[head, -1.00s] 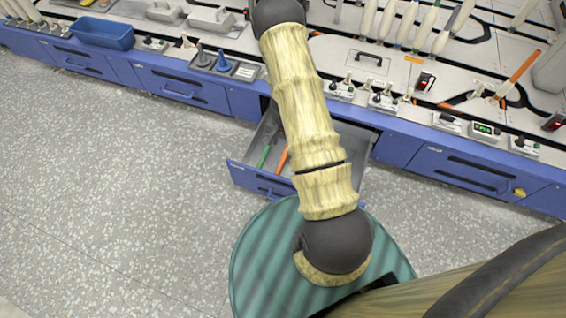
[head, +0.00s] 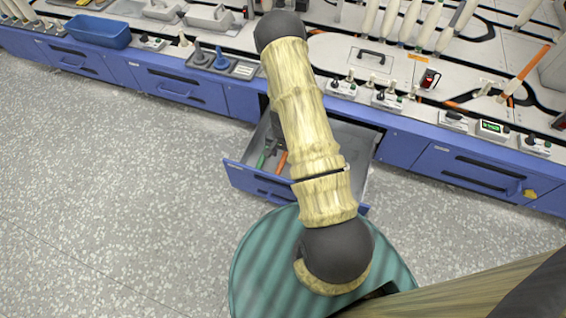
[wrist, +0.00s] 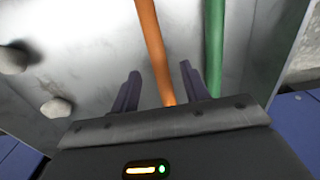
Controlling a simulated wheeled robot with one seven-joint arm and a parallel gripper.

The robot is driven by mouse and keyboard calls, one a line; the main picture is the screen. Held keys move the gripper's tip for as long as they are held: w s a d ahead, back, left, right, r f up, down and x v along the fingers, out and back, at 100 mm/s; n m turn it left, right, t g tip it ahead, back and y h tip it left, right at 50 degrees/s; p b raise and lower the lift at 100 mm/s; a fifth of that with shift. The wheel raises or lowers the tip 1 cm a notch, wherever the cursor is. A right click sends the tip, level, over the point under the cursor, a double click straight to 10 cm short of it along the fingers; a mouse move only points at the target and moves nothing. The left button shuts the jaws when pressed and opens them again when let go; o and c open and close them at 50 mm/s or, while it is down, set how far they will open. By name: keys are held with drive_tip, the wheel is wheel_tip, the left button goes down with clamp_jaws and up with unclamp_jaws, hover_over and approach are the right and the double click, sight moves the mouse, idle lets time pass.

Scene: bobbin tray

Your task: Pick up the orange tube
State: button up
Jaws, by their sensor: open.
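The orange tube (wrist: 152,45) lies in the open drawer (head: 234,172). In the wrist view it runs from the top edge down between the two fingers of my gripper (wrist: 158,85). The fingers are open, one on each side of the tube, with gaps on both sides. I cannot tell how far the fingertips are above the drawer floor. In the head view, part of the orange tube (head: 282,158) shows just left of my arm, which hides the rest and the gripper.
A green tube (wrist: 214,45) lies close to the right of the orange tube, near the right finger. Two pale rounded knobs (wrist: 14,58) show at the left in the wrist view. Blue drawer fronts (head: 180,88) and a crowded worktop surround the open drawer.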

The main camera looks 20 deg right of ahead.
sight(283, 159)
drive_tip(key=shift+f+b, duration=0.8)
drive_tip(key=shift+f, duration=0.75)
drive_tip(key=shift+r, duration=0.1)
clamp_jaws()
